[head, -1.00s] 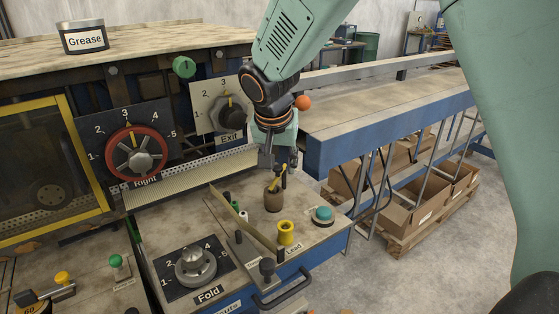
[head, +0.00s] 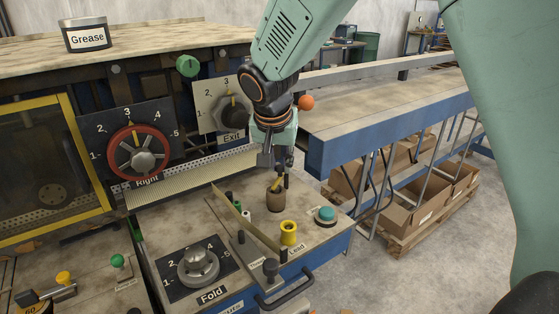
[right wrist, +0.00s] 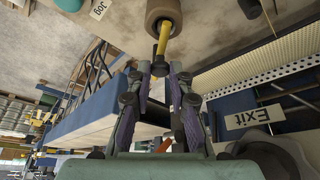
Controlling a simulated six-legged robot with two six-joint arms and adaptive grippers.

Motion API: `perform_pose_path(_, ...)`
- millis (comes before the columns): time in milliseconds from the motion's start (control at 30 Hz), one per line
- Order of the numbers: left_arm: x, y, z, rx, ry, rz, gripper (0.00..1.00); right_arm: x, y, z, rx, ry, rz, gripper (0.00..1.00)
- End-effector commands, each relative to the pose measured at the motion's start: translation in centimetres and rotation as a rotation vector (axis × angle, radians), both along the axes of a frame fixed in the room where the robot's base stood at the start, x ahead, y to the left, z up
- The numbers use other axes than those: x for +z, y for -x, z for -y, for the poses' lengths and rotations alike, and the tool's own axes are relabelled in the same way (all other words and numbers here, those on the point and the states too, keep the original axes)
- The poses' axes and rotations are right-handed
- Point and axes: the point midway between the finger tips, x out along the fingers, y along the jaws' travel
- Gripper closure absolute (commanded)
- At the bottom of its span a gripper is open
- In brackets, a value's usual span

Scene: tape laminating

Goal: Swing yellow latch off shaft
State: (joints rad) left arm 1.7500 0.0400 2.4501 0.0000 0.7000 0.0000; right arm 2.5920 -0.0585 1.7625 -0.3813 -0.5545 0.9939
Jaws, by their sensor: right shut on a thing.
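The yellow latch (head: 276,184) is a short yellow bar at the top of a brown, barrel-shaped shaft piece (head: 276,201) on the machine's front shelf. In the right wrist view the latch (right wrist: 163,38) runs from the brown piece (right wrist: 163,10) towards my fingertips. My right gripper (head: 281,175) hangs just above the brown piece. In the right wrist view the fingers of my right gripper (right wrist: 160,68) meet on the free end of the latch. The fingers hide part of the latch in the head view. My left gripper is not in view.
A yellow spool (head: 289,232), a teal button (head: 325,214) and a tan slanted bar (head: 245,220) stand near the brown piece. The Fold dial (head: 198,266) is front left. The Exit dial (head: 233,115) is behind my gripper. A blue-sided conveyor table (head: 390,125) lies to the right.

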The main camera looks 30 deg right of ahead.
Motion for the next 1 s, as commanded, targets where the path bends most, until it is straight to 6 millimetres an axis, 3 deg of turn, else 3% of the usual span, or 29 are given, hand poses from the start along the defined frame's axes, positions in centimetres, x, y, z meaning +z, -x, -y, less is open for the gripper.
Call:
perform_pose_path(700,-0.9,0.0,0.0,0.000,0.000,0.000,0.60,-0.3,-1.8,-1.2,-0.407,0.002,-0.005,1.00)
perform_pose_path(1000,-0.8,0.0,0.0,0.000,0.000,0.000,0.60,-0.3,-2.2,-1.4,-0.495,0.001,-0.006,1.00)
